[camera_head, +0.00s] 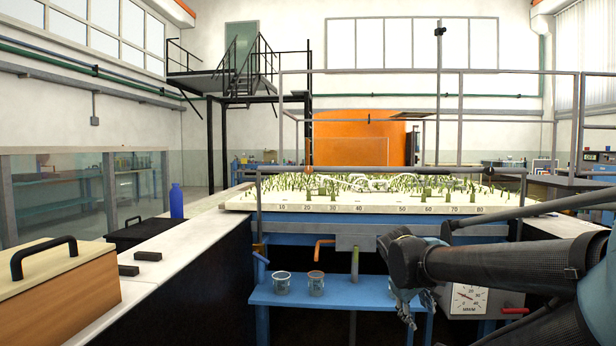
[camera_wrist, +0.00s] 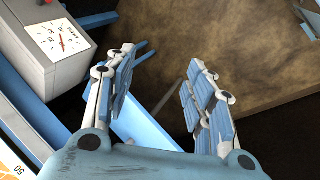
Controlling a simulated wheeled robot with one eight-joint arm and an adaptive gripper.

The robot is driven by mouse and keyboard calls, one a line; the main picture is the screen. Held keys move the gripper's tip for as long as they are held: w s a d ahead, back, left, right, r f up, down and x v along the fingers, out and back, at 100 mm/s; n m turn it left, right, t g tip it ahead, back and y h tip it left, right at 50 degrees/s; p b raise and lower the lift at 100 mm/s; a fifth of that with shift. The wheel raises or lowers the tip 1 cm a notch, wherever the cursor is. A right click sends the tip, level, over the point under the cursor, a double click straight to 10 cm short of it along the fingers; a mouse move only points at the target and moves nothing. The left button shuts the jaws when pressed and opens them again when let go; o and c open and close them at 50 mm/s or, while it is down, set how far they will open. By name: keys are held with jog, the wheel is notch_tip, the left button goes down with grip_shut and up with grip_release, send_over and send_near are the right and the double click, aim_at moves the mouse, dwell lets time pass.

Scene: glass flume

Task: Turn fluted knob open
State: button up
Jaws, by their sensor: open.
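My gripper (camera_head: 408,308) hangs beside the left side of a grey gauge box (camera_head: 450,303) in the head view. In the wrist view its two jointed, blue-padded fingers (camera_wrist: 160,65) are spread wide with nothing between them. The gauge box (camera_wrist: 25,45) also shows at upper left there, apart from the fingers, with a white dial and red needle. I cannot make out a fluted knob in either view; it may be hidden behind my arm or gripper. A red handle (camera_head: 515,311) sticks out at the box's right.
A wooden box (camera_head: 70,290) is at left.

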jog(key=w+r+n+t+h, duration=0.2)
jog(key=w+r+n, duration=0.1)
jog(key=w+r, duration=0.3)
jog(key=n+t+y, duration=0.3)
jog(key=n+t, duration=1.3)
jog(key=n, duration=0.7)
send_near(308, 171)
jog(key=x, duration=0.9)
jog(key=shift+w, duration=0.15)
jog(key=c, duration=1.1)
